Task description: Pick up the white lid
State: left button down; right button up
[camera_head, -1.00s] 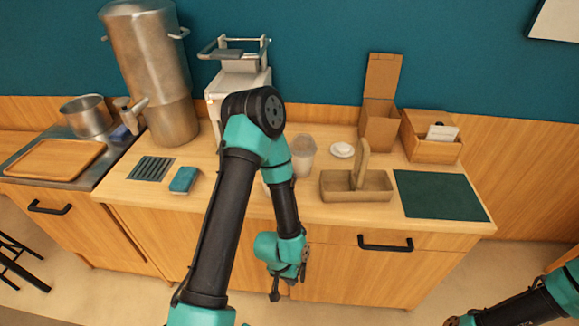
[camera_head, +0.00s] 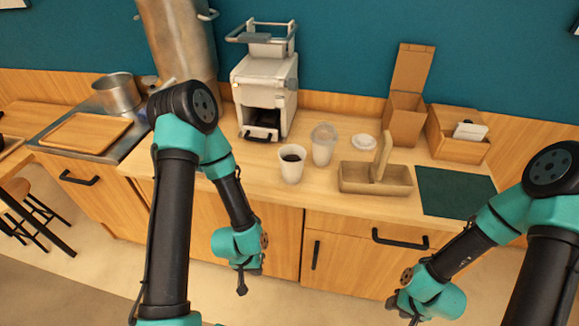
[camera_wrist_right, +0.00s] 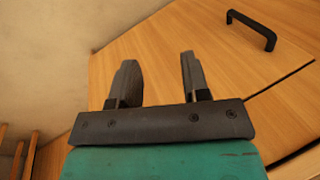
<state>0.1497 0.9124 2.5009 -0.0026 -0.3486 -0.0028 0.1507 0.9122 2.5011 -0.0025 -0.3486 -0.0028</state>
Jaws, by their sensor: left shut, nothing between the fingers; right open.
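The white lid (camera_head: 363,142) lies flat on the counter behind the tan divided carrier, left of the open cardboard box. Neither gripper is near it. My left gripper (camera_head: 242,282) hangs in front of the cabinet doors, below the counter edge, shut and empty. My right gripper (camera_head: 401,309) is low in front of the cabinets at the right, open. In the right wrist view its two fingers (camera_wrist_right: 158,76) are apart with only cabinet front showing between them.
A clear cup with a domed lid (camera_head: 323,144) and a cup with dark contents (camera_head: 291,163) stand left of the lid. The tan carrier (camera_head: 360,180) stands before it. The cardboard box (camera_head: 405,120), wooden box (camera_head: 458,148) and green mat (camera_head: 450,192) are rightward.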

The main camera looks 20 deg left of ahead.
jog(key=shift+o, duration=0.3)
jog(key=o, duration=1)
jog(key=shift+w+a, duration=0.1)
jog(key=shift+a, duration=0.05)
